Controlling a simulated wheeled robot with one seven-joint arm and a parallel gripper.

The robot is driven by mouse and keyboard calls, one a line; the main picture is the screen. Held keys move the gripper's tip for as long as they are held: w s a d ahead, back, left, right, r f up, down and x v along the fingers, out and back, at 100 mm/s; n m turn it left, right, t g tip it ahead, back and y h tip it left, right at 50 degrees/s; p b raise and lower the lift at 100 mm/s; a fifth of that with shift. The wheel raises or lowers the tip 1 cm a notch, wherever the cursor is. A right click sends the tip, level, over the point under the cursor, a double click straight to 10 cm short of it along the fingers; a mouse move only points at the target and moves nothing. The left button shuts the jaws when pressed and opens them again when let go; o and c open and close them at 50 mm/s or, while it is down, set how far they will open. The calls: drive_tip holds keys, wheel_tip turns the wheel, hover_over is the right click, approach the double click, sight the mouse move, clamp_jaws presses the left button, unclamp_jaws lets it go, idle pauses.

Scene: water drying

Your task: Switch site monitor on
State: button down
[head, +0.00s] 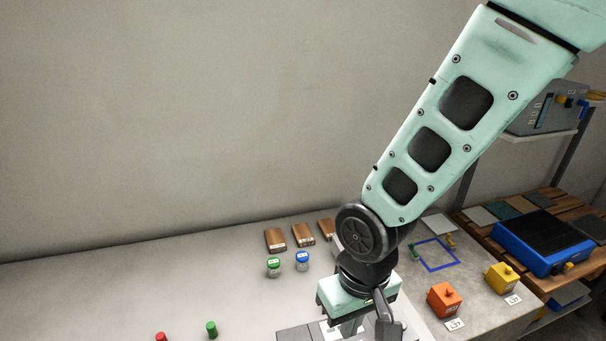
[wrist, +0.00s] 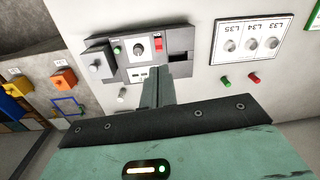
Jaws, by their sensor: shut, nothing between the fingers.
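A grey panel unit (wrist: 123,50) lies on the bench in the wrist view, with a round white dial (wrist: 138,50), a small green spot (wrist: 116,50), a red switch-like part (wrist: 158,42) and a dark slot. I take it as the site monitor, but no readable label confirms this. In the head view its grey top (head: 295,335) shows at the bottom edge, partly hidden by my arm. My gripper (wrist: 166,84) is shut and empty, its fingertips in front of the panel's near edge. I cannot tell whether they touch it. The switch's position is too small to tell.
Red (head: 161,337) and green (head: 211,330) capped pieces stand left of the panel. Two small jars (head: 302,262) and wooden blocks (head: 275,240) are behind. Orange (head: 444,299) and yellow (head: 502,277) boxes stand right.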

drive_tip(key=s+d+r+n, duration=0.3)
drive_tip(key=s+d+r, duration=0.3)
drive_tip(key=r, duration=0.5)
drive_tip(key=shift+s+d, duration=0.3)
drive_tip(key=shift+s, duration=0.95)
drive_tip(key=shift+f, duration=0.1)
